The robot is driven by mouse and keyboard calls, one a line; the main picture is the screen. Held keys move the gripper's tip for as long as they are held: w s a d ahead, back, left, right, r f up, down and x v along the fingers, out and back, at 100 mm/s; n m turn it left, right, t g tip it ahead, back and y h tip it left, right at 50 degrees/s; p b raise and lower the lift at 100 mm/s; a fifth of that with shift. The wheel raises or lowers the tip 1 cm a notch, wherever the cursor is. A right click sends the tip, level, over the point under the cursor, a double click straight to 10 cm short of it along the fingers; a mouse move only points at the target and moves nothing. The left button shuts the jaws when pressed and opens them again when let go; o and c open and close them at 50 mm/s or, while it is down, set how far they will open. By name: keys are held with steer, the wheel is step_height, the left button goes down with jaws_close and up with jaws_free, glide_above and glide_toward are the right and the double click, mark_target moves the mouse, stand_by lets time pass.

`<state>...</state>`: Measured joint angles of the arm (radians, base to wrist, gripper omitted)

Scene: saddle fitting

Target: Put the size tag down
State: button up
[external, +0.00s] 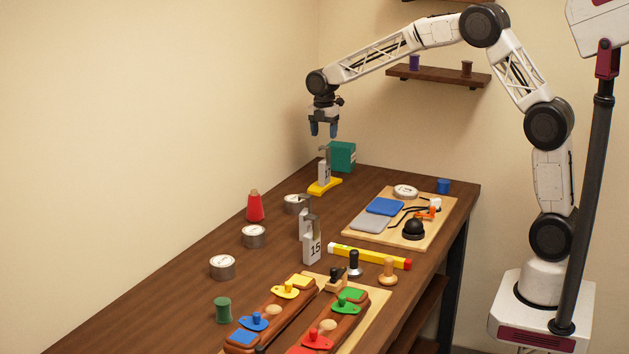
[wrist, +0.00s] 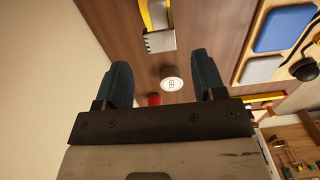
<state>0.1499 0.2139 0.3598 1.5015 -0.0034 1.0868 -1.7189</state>
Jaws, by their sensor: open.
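My gripper (external: 323,131) hangs in the air above the far end of the bench, pointing down, open and empty. In the wrist view its two dark fingers (wrist: 161,70) are wide apart with nothing between them. Grey size tags with hooked tops stand on the bench. One tag (external: 324,174) stands upright on a yellow base (external: 325,187) below my gripper, apart from it; the base also shows in the wrist view (wrist: 144,14). Another tag marked 15 (external: 312,250) stands mid-bench, with a further grey tag (external: 304,224) partly hidden behind it.
A green box (external: 342,156) stands behind the yellow base. A board (external: 432,222) with blue and grey pads lies right. A yellow level (external: 369,257) and brown forms (external: 270,320) are nearer.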

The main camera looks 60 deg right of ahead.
steer(key=shift+r, duration=1.5)
steer(key=shift+s+a+r, duration=0.1)
steer(key=shift+s+r, duration=0.05)
steer(key=shift+s, duration=0.05)
steer(key=s+a+r+m, duration=0.3)
steer(key=s, duration=0.6)
steer(key=s+a+r+m+t, duration=0.1)
steer(key=s+a+r+m, duration=0.15)
steer(key=s, duration=0.65)
steer(key=s+a+r+m, duration=0.3)
steer(key=s+r+m, duration=0.1)
steer(key=s, duration=0.5)
steer(key=s+a+f+m, duration=0.1)
steer(key=s+f+m, duration=0.1)
steer(key=s, duration=0.7)
steer(key=s+a+f+m+t, duration=0.1)
steer(key=s+f+m, duration=0.1)
steer(key=s, duration=0.8)
steer(key=s+a+f+m, duration=0.1)
steer(key=s+m, duration=0.3)
steer(key=s, duration=0.5)
steer(key=shift+s+a+f+m+t, duration=0.2)
steer(key=shift+a+f+m+t, duration=0.2)
steer(key=shift+f, duration=0.3)
